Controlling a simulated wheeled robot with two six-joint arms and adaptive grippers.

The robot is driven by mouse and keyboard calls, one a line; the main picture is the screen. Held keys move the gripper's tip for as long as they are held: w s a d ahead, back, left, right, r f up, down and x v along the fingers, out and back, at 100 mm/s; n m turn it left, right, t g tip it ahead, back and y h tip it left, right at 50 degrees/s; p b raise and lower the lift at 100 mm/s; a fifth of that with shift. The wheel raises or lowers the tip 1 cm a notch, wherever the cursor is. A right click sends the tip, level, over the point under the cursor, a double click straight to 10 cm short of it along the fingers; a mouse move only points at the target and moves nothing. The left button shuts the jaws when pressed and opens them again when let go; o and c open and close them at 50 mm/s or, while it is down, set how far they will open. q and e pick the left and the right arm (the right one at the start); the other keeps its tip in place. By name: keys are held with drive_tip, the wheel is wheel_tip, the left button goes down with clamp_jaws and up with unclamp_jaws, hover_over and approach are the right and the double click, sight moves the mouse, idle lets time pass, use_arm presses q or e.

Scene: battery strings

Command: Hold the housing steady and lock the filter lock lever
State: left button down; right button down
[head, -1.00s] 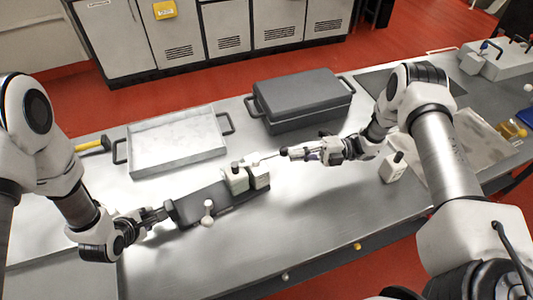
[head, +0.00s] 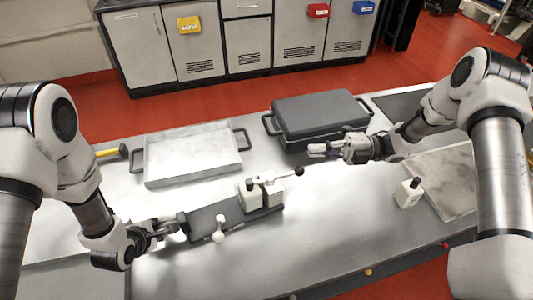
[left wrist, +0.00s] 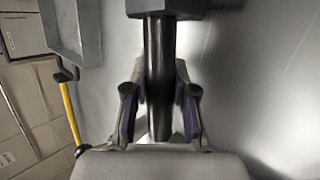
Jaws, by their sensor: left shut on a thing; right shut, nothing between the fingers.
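The housing is a long dark grey base (head: 205,216) on the steel table, with two white blocks at its right end. A lever (head: 299,171) with a black knob sticks out to the right from the right-hand block (head: 271,190). A white ball-topped post (head: 219,230) stands at the front edge of the base. My left gripper (head: 178,226) is shut on the black handle at the housing's left end. The left wrist view shows the handle (left wrist: 158,70) between the purple-padded fingers. My right gripper (head: 314,151) is shut and empty, above and beyond the lever knob, apart from it.
A grey metal tray (head: 150,178) with handles lies behind the housing. A closed dark grey case (head: 318,114) stands at the back, close to my right gripper. A small white block with a black knob (head: 408,192) stands at the right. The table front is mostly clear.

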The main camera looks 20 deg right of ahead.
use_arm(q)
drive_tip(key=c, duration=0.9)
unclamp_jaws()
drive_tip(key=shift+f, duration=0.1)
drive_tip(key=shift+o, duration=0.2)
